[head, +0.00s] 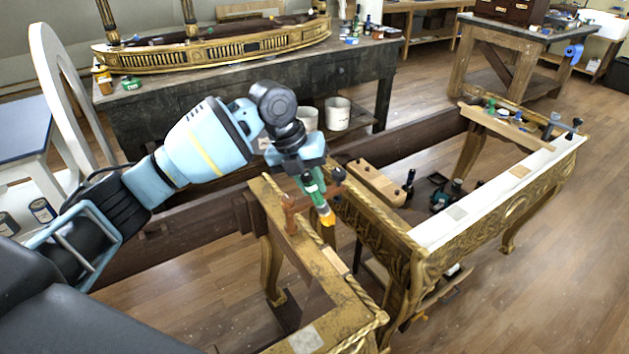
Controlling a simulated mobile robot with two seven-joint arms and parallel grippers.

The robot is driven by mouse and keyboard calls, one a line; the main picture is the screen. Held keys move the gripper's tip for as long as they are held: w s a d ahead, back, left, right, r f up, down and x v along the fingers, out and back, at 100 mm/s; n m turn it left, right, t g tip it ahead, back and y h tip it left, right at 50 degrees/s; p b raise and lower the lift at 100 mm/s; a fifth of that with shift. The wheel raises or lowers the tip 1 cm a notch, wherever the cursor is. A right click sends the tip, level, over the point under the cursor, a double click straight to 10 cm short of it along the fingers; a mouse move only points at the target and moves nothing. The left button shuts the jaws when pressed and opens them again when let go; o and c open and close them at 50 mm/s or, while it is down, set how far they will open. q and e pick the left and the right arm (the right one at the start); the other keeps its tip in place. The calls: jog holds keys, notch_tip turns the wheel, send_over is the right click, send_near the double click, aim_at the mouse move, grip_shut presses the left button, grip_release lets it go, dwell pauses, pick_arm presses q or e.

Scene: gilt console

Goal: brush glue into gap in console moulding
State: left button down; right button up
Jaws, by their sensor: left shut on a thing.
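My left gripper (314,187) comes in from the left, points down, and is shut on a green-handled brush (318,199). The brush's yellow-orange tip (328,219) points down over the gilt console (312,256), near its back corner. I cannot tell whether the tip touches the moulding. The gap in the moulding cannot be made out; the gripper and brush cover part of that corner. The console's carved gold leg and edge show to the right of the brush. My right gripper is not in view.
A white-topped gilt section (470,212) extends right, with small tools and bottles beside it. A dark workbench (270,85) behind carries a long gilt piece (220,45). White buckets (337,113) stand under it. Wooden floor is open at the lower right.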

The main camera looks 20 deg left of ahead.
aim_at(312, 194)
pick_arm(q)
jog(key=shift+f, duration=1.7)
